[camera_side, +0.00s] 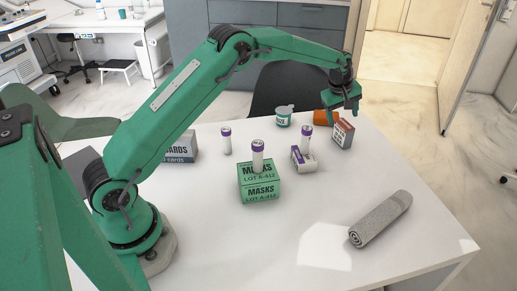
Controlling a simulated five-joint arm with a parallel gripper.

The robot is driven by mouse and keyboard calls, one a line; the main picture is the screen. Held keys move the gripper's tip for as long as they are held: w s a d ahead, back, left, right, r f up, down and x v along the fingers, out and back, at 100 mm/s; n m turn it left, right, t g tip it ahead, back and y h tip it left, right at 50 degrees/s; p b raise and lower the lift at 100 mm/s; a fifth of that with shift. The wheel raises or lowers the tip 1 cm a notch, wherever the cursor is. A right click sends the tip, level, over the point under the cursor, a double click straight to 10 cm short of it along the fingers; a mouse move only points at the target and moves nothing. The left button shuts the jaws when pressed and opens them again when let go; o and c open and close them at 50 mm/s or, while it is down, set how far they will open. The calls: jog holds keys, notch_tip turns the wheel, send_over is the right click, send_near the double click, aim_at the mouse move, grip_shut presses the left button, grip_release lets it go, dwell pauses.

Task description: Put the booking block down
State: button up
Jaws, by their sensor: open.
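My gripper (343,113) is open and points down near the far right of the white table. Just below it stands a small grey and orange printed box (343,133). An orange block (324,118) lies directly left of the gripper, partly hidden by it. No label naming a booking block is readable, so I cannot tell for certain which one it is. Nothing shows between the fingers, though they partly overlap the things behind them.
A green masks box (259,190) carries a purple-capped tube (258,157). Another tube (226,141) stands left, one (305,138) by a small white box (303,160). A lidded cup (284,116), a cards box (180,148) and a rolled grey towel (380,219) are around.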

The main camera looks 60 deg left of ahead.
aim_at(343, 124)
jog(key=shift+x, duration=2.9)
jog(key=c, duration=1.3)
